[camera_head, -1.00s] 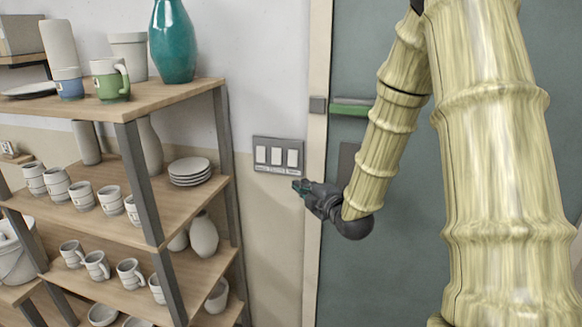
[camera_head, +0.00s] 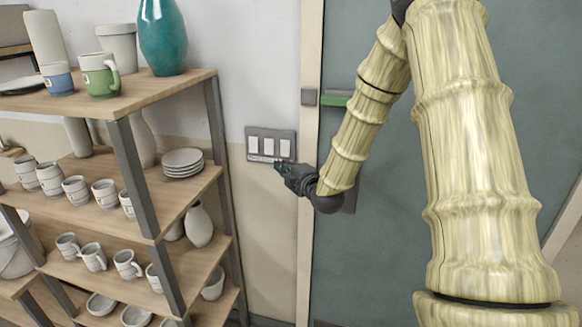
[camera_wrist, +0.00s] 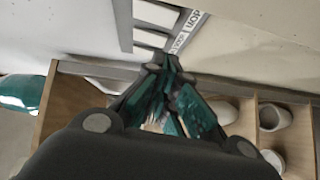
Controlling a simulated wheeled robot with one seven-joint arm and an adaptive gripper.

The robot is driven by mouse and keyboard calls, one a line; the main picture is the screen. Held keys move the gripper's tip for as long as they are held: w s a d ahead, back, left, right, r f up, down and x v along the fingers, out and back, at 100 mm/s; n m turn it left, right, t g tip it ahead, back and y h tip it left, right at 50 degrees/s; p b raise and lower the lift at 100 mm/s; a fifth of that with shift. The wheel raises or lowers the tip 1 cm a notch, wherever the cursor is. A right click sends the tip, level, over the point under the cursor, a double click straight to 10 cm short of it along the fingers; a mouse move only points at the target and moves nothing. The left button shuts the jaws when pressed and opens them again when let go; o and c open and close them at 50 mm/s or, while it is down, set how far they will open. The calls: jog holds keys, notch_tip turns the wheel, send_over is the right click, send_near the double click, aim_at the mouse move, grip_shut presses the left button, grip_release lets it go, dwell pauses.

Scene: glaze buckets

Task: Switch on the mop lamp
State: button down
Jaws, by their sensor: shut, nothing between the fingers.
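A grey switch panel (camera_head: 271,132) with three white rocker switches is on the wall between the shelf and the door. In the wrist view the panel (camera_wrist: 124,25) is at the top, with a label strip (camera_wrist: 187,30) on which letters like "MOP" show upside down. My gripper (camera_head: 278,165) is shut and empty, just below the panel's lower right part. In the wrist view its teal-padded fingertips (camera_wrist: 165,68) are close together near the panel's edge; I cannot tell whether they touch it. No lamp is clearly in view.
A wooden shelf (camera_head: 150,100) with dark posts stands left of the panel, holding a teal vase (camera_head: 162,38), mugs, plates and pots. A teal-grey door (camera_head: 375,270) with a green bar is to the right. The wall below the panel is clear.

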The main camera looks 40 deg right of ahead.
jog(key=w+d+p, duration=0.2)
jog(key=w, duration=0.1)
jog(key=w+d, duration=0.1)
jog(key=w, duration=0.1)
jog(key=shift+w+d+f+p, duration=0.1)
jog(key=shift+w+f+p, duration=0.05)
jog(key=shift+f+p, duration=0.25)
jog(key=s+a+f+b, duration=0.1)
jog(key=s+a+b, duration=0.2)
jog(key=s+b, duration=0.4)
jog(key=s, duration=0.5)
jog(key=shift+f, duration=0.35)
dwell(0.4)
jog(key=shift+a, duration=0.15)
jog(key=shift+f, duration=0.1)
